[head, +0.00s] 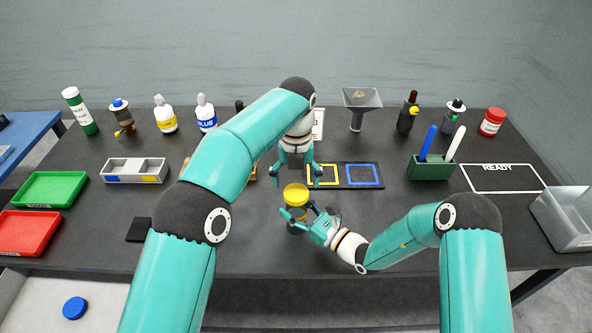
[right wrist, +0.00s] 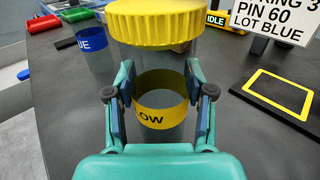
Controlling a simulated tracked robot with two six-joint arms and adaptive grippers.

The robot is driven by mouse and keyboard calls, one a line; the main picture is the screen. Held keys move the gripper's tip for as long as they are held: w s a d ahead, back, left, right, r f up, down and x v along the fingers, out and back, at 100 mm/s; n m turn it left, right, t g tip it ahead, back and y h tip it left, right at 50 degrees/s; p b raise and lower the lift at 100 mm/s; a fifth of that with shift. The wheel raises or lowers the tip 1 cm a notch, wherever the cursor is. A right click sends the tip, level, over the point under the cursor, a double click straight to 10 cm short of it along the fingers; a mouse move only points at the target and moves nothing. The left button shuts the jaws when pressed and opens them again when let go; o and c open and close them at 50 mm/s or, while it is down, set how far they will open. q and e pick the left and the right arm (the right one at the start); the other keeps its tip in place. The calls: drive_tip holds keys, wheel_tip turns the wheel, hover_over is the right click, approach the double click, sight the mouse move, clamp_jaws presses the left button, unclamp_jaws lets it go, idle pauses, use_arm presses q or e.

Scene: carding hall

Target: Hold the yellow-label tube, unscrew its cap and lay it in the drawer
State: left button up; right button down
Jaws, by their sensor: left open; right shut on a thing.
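The yellow-label tube (right wrist: 160,105) stands upright with its ribbed yellow cap (head: 296,194) on; the cap also fills the top of the right wrist view (right wrist: 157,22). My right gripper (head: 299,213) is shut around the tube's clear body, below the cap. My left gripper (head: 296,178) is open and points down just above and behind the cap, with fingers apart and nothing between them. The open white drawer (head: 35,308) is at the lower left and holds a blue cap (head: 75,308). A blue-label tube (right wrist: 95,62) stands uncapped in the right wrist view; my left arm hides it in the head view.
A dark board with yellow and blue squares (head: 383,188) lies right of the tube. A green pen holder (head: 431,172), funnel (head: 362,98) and bottles stand farther back. Green (head: 22,189) and red (head: 10,250) trays lie left, a clear bin (head: 548,218) right. The front right tabletop is clear.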

sight(296, 192)
use_arm(q)
drive_tip(key=shift+f, duration=2.15)
